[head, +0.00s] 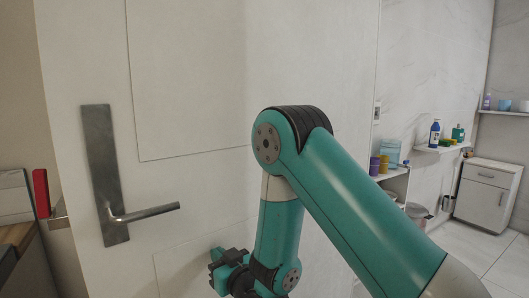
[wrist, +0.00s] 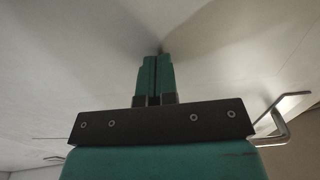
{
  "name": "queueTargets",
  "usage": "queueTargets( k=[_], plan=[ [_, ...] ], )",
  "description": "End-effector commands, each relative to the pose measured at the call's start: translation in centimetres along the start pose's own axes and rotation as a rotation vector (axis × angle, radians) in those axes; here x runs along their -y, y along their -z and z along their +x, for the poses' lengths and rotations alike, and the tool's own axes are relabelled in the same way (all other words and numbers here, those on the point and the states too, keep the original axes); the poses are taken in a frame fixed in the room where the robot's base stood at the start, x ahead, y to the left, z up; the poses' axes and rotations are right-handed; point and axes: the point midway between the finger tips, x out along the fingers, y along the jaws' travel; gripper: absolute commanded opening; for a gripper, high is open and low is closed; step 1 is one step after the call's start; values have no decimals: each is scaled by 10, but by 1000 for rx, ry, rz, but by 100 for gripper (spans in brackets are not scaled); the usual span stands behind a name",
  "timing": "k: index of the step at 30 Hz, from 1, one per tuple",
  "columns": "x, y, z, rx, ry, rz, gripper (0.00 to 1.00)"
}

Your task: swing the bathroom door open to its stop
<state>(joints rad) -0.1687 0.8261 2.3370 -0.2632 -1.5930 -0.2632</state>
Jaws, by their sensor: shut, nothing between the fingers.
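The white bathroom door (head: 215,100) fills the left and middle of the head view, and the room beyond shows past its right side. Its metal lever handle (head: 145,213) sits on a tall grey plate near the door's left edge and looks level. In the wrist view the handle (wrist: 285,117) is at the right. My gripper (wrist: 157,58) is shut and empty, with its fingertips at or very close to a pale flat surface, seemingly the door. I cannot tell whether they touch. In the head view my arm's end is low, right of and below the handle; the fingertips are unclear.
A red object (head: 41,193) stands just left of the door's edge, by a wooden-topped surface (head: 15,237). At the right, a white cabinet (head: 486,195) and shelves with bottles (head: 435,133) line the marble-like wall. Tiled floor (head: 470,262) is open in front of the cabinet.

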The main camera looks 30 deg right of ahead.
Motion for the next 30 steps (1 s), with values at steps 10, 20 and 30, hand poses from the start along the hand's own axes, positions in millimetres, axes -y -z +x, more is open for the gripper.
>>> queueTargets(
  k=[10, 20, 30],
  plan=[
    [0, 0, 0, 0, 0, 0, 0],
    [0, 2, 13, -1, -1, 0, 0],
    [0, 2, 34, 0, -1, 1, 0]
  ],
)
